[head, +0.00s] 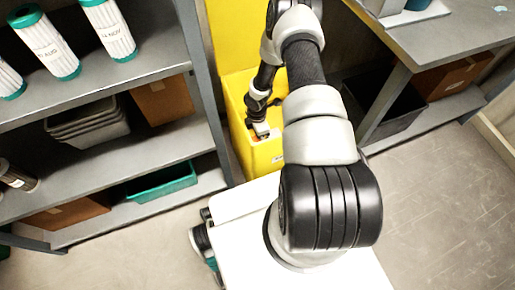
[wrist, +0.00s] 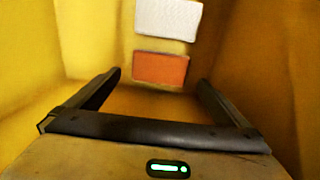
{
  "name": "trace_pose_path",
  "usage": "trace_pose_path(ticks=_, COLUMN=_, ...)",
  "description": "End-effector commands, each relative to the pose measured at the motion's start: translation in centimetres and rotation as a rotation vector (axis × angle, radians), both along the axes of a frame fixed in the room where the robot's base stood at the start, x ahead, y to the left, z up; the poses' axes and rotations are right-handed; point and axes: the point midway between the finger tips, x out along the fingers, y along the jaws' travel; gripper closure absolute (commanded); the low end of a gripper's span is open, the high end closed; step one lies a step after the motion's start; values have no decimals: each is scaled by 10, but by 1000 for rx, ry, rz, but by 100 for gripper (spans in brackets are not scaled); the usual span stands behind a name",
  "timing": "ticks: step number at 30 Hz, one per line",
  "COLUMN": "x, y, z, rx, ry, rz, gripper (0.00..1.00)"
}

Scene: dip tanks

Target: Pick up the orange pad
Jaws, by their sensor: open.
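The orange pad (wrist: 160,68) is a flat rectangle inside a yellow container (wrist: 70,40). It shows in the wrist view, just beyond and between my fingertips. A white pad (wrist: 168,18) with a textured face lies beyond it, separated by a narrow gap. My gripper (wrist: 160,82) is open, its two dark fingers spread wide with nothing between them. In the head view my gripper (head: 262,130) reaches down at the yellow container (head: 240,95).
Yellow walls rise close on both sides of my gripper. A grey shelf (head: 95,95) with filter cartridges (head: 45,42), grey bins (head: 88,122) and a teal tray (head: 162,183) stands at left. A grey bench (head: 450,38) with a dark bin (head: 385,105) below stands at right. Open floor (head: 440,200) lies lower right.

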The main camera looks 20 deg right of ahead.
Motion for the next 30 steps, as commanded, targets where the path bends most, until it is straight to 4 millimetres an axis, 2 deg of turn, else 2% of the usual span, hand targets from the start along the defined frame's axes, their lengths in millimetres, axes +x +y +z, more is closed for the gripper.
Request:
trace_pose_path(ticks=5, x=-1, y=1, z=-9, rx=0, ry=1, rz=0, gripper=0)
trace_pose_path(ticks=15, x=0, y=3, z=-55, rx=0, ry=0, rz=-1, gripper=0)
trace_pose_path(ticks=22, x=1, y=3, z=-55, rx=0, ry=-1, rz=-1, gripper=0)
trace_pose_path(ticks=28, x=0, y=3, z=-55, rx=0, ry=-1, rz=-1, gripper=32)
trace_pose_path(ticks=30, x=0, y=3, z=-55, rx=0, ry=-1, rz=-1, gripper=36)
